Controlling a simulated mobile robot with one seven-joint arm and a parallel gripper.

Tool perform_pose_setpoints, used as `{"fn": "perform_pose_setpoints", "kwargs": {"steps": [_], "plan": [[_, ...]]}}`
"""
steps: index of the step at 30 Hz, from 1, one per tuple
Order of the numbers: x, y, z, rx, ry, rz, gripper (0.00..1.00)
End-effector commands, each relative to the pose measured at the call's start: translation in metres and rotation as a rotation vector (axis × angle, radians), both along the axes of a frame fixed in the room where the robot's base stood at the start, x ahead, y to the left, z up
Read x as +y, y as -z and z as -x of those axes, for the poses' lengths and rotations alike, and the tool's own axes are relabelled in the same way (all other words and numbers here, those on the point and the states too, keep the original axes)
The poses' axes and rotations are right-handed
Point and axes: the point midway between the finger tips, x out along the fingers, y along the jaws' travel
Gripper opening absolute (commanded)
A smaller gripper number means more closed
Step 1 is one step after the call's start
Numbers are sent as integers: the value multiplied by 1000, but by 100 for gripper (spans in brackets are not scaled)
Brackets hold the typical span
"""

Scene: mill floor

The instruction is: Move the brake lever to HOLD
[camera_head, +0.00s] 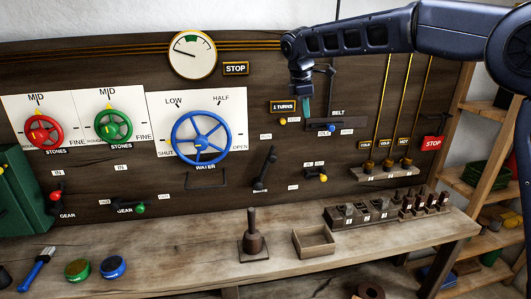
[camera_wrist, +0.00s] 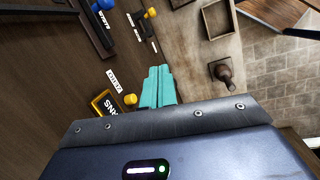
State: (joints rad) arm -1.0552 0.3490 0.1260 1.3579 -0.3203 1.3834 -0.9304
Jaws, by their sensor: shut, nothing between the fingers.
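The brake lever (camera_head: 265,168) is a dark lever low on the brown panel in the head view, below and right of the blue water wheel. It leans up and slightly right. Small white labels sit near it, one above (camera_head: 265,136) and one to the lower right (camera_head: 293,187), too small to read. I cannot make out the lever in the wrist view.
The blue water wheel (camera_head: 200,138) is left of the lever. The belt slider (camera_head: 331,127) and a yellow-knobbed switch (camera_head: 318,176) are to the right. A pestle-like post (camera_head: 253,236) and an open wooden box (camera_head: 313,241) stand on the bench below.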

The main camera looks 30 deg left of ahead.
Motion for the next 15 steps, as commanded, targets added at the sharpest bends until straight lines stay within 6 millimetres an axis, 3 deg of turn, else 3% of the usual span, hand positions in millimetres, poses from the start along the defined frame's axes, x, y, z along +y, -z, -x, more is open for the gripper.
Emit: {"fn": "perform_pose_setpoints", "kwargs": {"steps": [1,6,10,15], "plan": [[21,7,13,3,-45,14,0],[78,25,53,2,-192,61,0],[111,37,82,2,-281,88,0],[136,47,106,0,-351,112,0]]}}
